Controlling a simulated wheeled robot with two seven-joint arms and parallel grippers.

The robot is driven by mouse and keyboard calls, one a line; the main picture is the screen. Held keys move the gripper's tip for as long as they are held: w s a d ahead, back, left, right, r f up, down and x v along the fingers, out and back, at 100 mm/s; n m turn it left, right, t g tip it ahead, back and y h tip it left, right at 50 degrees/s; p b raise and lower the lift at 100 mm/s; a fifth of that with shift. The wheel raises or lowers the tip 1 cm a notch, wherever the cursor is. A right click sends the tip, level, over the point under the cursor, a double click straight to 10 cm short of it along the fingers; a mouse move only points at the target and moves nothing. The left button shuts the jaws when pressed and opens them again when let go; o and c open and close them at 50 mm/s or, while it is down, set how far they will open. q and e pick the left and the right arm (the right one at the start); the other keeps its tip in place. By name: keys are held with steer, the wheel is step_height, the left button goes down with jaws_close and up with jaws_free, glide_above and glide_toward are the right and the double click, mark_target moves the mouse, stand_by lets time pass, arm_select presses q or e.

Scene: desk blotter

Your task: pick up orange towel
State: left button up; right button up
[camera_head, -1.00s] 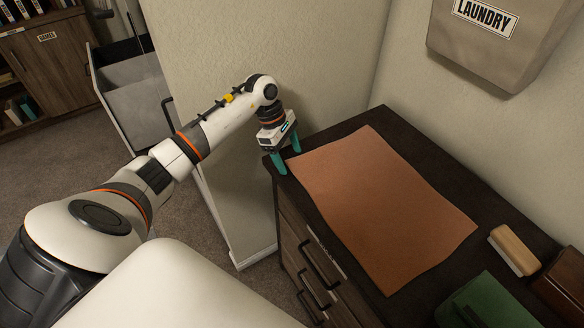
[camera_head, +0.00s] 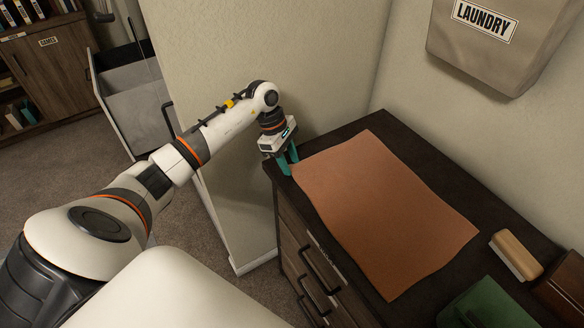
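The orange towel (camera_head: 388,215) lies spread flat on the dark top of the cabinet. My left gripper (camera_head: 289,164) points down at the towel's far left corner, by the cabinet's edge. Its teal fingers are close together and look shut on that corner, which they partly hide. The rest of the towel still lies on the cabinet. My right gripper is not in view.
The dark cabinet top (camera_head: 440,169) has drawers with black handles on its front. A wood-backed brush or eraser (camera_head: 515,254), a green item (camera_head: 485,305) and a brown box (camera_head: 564,288) sit at the right. A laundry bag (camera_head: 480,50) hangs on the wall.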

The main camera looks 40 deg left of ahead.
arm_select(q)
jaws_close()
step_height(320, 180, up, 12)
steer(key=p, duration=0.6)
steer(key=shift+p, duration=0.3)
step_height(320, 180, up, 45)
steer(key=p, duration=2.1)
